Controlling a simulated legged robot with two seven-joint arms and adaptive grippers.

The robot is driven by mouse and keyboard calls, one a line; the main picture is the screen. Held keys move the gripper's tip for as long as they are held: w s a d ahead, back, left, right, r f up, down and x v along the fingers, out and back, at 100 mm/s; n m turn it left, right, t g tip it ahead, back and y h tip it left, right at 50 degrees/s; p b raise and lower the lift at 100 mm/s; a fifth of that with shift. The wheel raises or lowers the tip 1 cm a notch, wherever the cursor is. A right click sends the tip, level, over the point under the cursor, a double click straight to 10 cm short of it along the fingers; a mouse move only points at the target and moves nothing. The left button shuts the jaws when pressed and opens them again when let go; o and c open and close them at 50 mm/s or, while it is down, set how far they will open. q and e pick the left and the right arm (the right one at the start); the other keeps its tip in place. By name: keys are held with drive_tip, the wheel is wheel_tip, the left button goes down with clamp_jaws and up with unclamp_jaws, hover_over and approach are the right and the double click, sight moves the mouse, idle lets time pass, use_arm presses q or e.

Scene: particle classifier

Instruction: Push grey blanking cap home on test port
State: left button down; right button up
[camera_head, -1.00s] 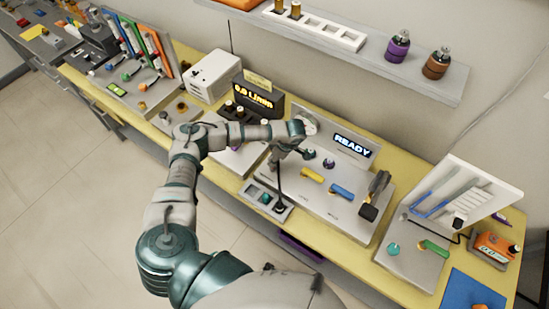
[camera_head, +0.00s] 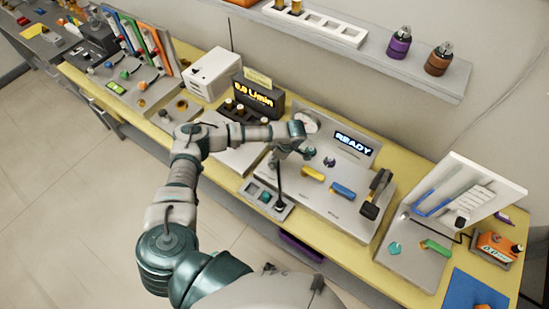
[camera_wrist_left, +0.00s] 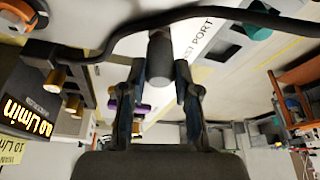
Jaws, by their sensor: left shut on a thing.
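My left gripper (camera_head: 308,154) is over the grey instrument panel (camera_head: 338,208), below and left of the READY display (camera_head: 354,143). In the left wrist view, my left gripper (camera_wrist_left: 160,72) is shut on a grey cylindrical cap (camera_wrist_left: 160,56), held between its fingertips. The printed PORT label (camera_wrist_left: 200,38) lies just right of the cap. The port itself is hidden behind the cap, so I cannot tell whether the cap is seated. My right gripper is not in view.
A dark hose (camera_head: 279,178) runs close to the gripper. Yellow (camera_head: 313,173) and blue (camera_head: 343,191) handles and a black lever (camera_head: 376,193) stand on the panel to the right. The flow display (camera_head: 255,96) stands at left.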

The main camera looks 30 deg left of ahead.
use_arm(q)
drive_tip(key=shift+f, duration=0.45)
drive_tip(key=c, duration=0.8)
unclamp_jaws()
drive_tip(key=shift+o, duration=0.2)
drive_tip(key=shift+r, duration=0.2)
drive_tip(key=v, duration=1.1)
drive_tip(key=shift+r, duration=0.25)
